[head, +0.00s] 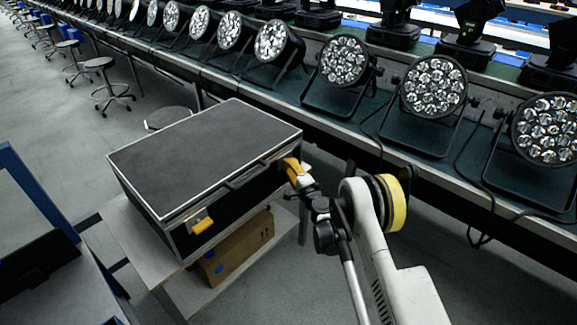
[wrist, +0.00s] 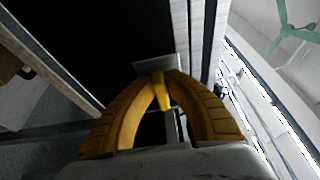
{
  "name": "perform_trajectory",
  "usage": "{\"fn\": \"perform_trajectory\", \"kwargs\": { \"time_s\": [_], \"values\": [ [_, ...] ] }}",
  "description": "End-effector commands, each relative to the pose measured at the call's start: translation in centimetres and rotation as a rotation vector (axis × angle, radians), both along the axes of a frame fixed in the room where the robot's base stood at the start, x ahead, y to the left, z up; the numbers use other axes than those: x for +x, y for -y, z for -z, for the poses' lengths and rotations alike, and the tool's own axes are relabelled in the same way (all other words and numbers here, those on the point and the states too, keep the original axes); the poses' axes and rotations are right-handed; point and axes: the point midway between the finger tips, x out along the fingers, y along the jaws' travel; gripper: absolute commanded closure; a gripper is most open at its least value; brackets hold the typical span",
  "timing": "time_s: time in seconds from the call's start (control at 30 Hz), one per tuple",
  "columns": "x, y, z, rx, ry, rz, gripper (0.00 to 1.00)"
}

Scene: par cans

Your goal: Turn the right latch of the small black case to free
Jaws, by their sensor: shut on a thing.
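The small black case (head: 205,150) sits closed on a grey stand, with a light metal trim along its lid. Its dark side also fills the upper left of the wrist view (wrist: 105,45). My gripper (head: 293,172) is at the right end of the case's front, its yellow fingers closed in. In the wrist view my gripper (wrist: 160,85) is shut on the yellow right latch (wrist: 162,95), just below a grey metal plate. In the head view my fingers hide that latch. The left latch (head: 202,225) is yellow and shows at the left end of the front.
A cardboard box (head: 235,248) lies on the stand's (head: 140,238) lower shelf. A long bench with several par lamps (head: 343,62) runs behind and to the right. Stools (head: 105,85) stand at the left, and a blue-framed cart (head: 35,190) is at the left edge.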

Motion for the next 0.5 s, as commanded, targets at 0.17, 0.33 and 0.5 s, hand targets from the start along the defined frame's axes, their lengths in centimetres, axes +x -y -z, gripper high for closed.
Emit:
{"fn": "perform_trajectory", "kwargs": {
  "time_s": [0.17, 0.33, 0.5],
  "values": [
    [0.01, -0.03, 0.03, -0.018, 0.024, -0.001, 1.0],
    [0.02, -0.02, 0.04, -0.024, 0.031, -0.001, 1.0],
    [0.02, -0.02, 0.04, -0.024, 0.031, -0.001, 1.0]
  ]
}}
